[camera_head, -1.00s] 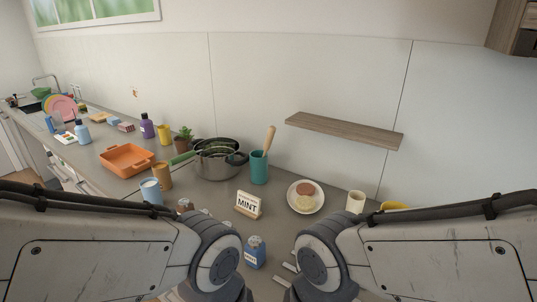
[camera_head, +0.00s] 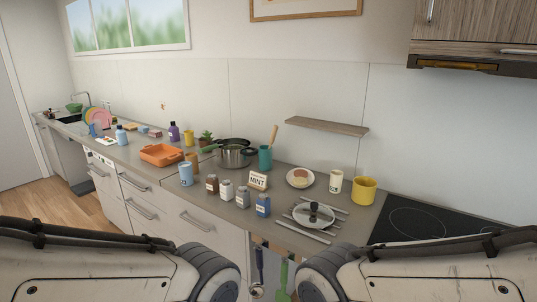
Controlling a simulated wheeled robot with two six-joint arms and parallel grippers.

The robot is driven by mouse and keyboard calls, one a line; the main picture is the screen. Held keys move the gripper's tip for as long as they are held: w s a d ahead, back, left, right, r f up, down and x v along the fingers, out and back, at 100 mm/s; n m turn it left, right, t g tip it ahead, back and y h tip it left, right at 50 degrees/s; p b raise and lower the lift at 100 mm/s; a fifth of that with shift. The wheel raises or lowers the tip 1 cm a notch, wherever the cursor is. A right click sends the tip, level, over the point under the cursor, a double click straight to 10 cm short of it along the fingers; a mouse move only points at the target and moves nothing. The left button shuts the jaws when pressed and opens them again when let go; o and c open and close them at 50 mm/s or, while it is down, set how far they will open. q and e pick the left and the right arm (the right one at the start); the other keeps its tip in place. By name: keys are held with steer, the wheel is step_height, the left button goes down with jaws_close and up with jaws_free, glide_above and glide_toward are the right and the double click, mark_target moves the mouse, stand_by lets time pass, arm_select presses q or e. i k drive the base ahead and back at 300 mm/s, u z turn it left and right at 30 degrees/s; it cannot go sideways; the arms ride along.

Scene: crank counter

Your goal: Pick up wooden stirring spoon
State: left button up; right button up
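A wooden spoon (camera_head: 273,134) stands tilted in a teal holder (camera_head: 265,159) near the back of the counter. The holder is beside a dark metal pot (camera_head: 233,157). My two arms come in low from the left and right, well in front of and below the counter. Both grippers are out of the picture, hidden below the frame edge.
A MINT sign (camera_head: 258,180), small jars (camera_head: 227,189), a blue bottle (camera_head: 263,205) and a glass lid (camera_head: 314,214) stand in front of the holder. A plate (camera_head: 300,178) is to its right. A wooden shelf (camera_head: 327,126) hangs above. The hob (camera_head: 428,222) is right.

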mark_target(272, 139)
steer(key=u, duration=0.6)
steer(key=i, duration=0.6)
steer(key=u, duration=1)
steer(key=i, duration=2.35)
steer(key=z, duration=1.4)
steer(key=i, duration=0.8)
steer(key=z, duration=0.85)
